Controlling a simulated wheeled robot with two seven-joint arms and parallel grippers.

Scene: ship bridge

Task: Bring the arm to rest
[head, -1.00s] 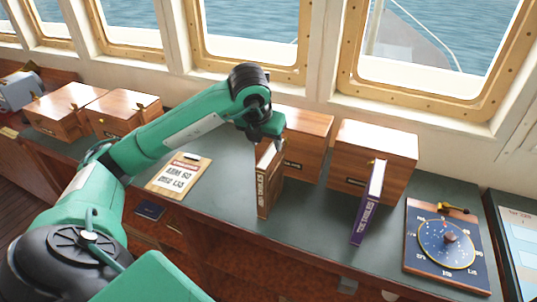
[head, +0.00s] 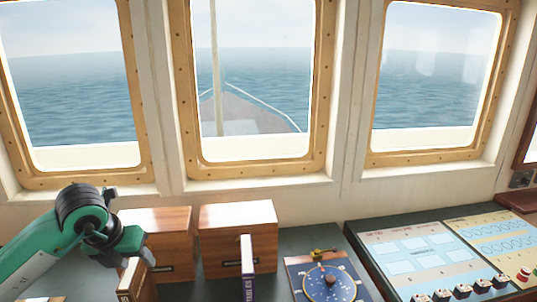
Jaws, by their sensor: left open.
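My green left arm comes in from the lower left. Its gripper (head: 142,256) is open at the top end of an upright brown book (head: 133,283) on the console. The fingertips are small and partly hidden, so I cannot tell whether they touch the book. My right gripper is out of view.
Two wooden boxes, a left one (head: 165,240) and a right one (head: 240,235), stand at the back against the window wall. A purple book (head: 247,270) stands upright before the right box. A round blue dial (head: 328,285) and a sloped control panel (head: 415,262) lie to the right.

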